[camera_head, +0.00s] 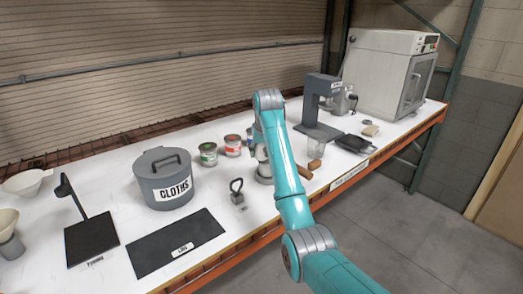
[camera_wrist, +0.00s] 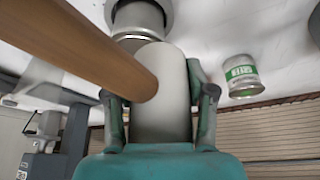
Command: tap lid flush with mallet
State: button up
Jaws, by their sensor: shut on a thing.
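In the wrist view, my gripper (camera_wrist: 158,98) is shut on a pale grey cylinder, which looks like the mallet head (camera_wrist: 165,75). A thick brown wooden handle (camera_wrist: 100,50) runs from it toward the upper left. Just beyond the head is a round metal can (camera_wrist: 140,18); I cannot tell whether they touch. The lid's seating is hidden. In the head view, my gripper (camera_head: 260,148) is partly behind my arm, above a metal can (camera_head: 265,172) on the white bench. Brown wood (camera_head: 304,172) shows right of my arm.
Green (camera_head: 208,154) and red (camera_head: 232,146) labelled cans stand left of my gripper. A grey CLOTHS pot (camera_head: 166,180), a small looped grey weight (camera_head: 238,193) and a dark mat (camera_head: 176,242) are further left. A grey press stand (camera_head: 320,105) and a white oven-like box (camera_head: 388,75) stand right.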

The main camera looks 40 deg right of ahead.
notch_tip(320, 180, down, 2)
jog(key=shift+f, duration=0.1)
jog(key=shift+c, duration=0.5)
jog(key=shift+r, duration=2.55)
